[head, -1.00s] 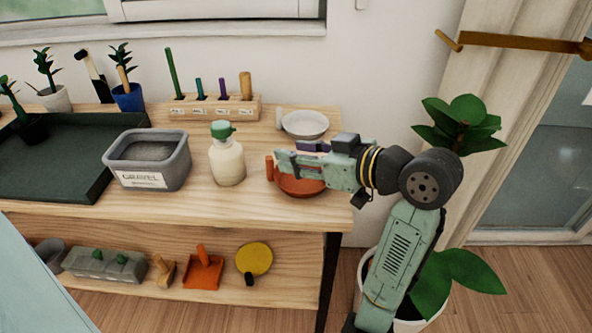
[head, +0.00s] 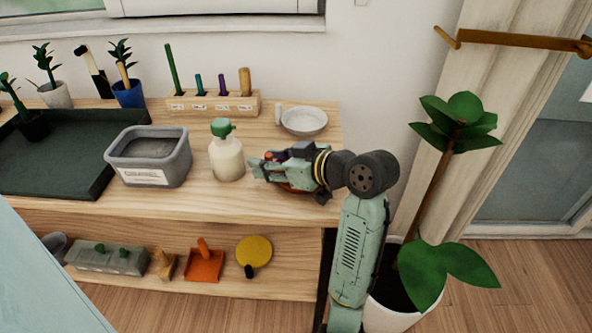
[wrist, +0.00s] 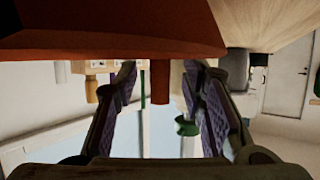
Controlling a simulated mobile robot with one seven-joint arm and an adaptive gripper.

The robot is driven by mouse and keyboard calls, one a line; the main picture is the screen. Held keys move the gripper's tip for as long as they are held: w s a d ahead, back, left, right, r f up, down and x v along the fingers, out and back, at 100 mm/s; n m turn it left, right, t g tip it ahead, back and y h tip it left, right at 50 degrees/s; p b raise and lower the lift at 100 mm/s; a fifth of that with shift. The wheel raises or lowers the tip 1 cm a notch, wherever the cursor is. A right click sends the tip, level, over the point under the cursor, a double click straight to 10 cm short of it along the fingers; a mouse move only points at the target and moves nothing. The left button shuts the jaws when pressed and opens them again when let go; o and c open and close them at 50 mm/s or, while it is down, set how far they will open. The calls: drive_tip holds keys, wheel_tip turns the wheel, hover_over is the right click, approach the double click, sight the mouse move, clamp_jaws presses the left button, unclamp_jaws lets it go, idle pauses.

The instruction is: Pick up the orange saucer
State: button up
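The orange saucer sits at the right end of the tabletop, mostly hidden behind my gripper in the head view; a strip of its rim (head: 292,188) shows below the fingers. In the wrist view the saucer (wrist: 110,38) fills the top, large and close. An upright orange post (wrist: 160,82), seemingly part of it, stands between my fingers. My gripper (head: 256,168) reaches leftward over the saucer. In the wrist view my gripper (wrist: 159,72) is open, with a finger on each side of the post and visible gaps; I see no contact.
A cream bottle with a green top (head: 226,160) stands just left of my fingertips. A white dish (head: 304,122) sits behind my gripper. A gravel bin (head: 148,178) and dark tray (head: 60,170) are farther left. A tall plant (head: 455,120) stands right of the table.

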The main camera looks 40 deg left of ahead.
clamp_jaws()
idle(0.5)
